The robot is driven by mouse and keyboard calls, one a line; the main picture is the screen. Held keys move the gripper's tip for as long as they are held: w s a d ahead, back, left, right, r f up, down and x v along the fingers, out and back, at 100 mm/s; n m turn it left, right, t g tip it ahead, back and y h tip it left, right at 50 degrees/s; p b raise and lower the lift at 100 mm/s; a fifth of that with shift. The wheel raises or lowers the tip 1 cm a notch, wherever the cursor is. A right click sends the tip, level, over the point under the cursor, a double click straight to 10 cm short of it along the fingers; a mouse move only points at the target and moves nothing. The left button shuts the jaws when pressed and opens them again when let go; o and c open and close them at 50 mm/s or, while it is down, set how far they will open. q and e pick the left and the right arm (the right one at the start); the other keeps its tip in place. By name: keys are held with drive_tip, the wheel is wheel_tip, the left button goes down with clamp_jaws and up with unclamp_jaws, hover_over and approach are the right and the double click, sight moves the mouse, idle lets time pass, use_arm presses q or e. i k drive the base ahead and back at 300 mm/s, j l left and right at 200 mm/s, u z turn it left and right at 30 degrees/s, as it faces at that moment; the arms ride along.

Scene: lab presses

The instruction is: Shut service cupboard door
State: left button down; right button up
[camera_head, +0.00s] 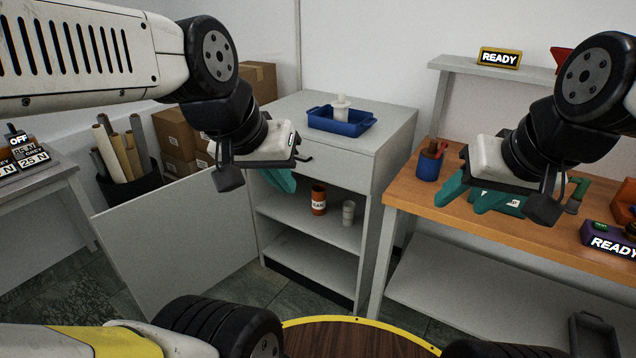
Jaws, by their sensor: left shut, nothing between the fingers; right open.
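The service cupboard (385,150) is a light grey cabinet in the middle of the head view. Its door (175,235) stands wide open, swung out to the left, and shows its flat face. Inside, a brown jar with a white label (318,200) and a pale cup (348,212) stand on the shelf. My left gripper (280,181) is shut and empty, with teal fingers in front of the cupboard's upper opening, to the right of the door. It partly hides the drawer front. My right gripper (470,197) is open and empty in front of the wooden bench.
A blue tray (341,121) with a white item sits on the cupboard top. The wooden bench (540,238) at right holds a blue pot (430,163) and a purple READY box (608,239). Cartons (178,131) and a bin of rolls (128,185) stand behind the door.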

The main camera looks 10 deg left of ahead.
sight(183, 237)
drive_tip(key=u, duration=0.3)
drive_tip(key=i+j, duration=0.2)
drive_tip(key=j, duration=0.25)
drive_tip(key=i+j+u, duration=0.15)
drive_tip(key=j, duration=0.3)
drive_tip(key=i+j, duration=0.25)
drive_tip(key=j, duration=0.15)
drive_tip(key=i+j+u, duration=0.1)
drive_tip(key=i+j, duration=0.15)
drive_tip(key=j, duration=0.2)
drive_tip(key=i+j+u, duration=0.1)
drive_tip(key=j, duration=0.3)
drive_tip(key=i, duration=0.1)
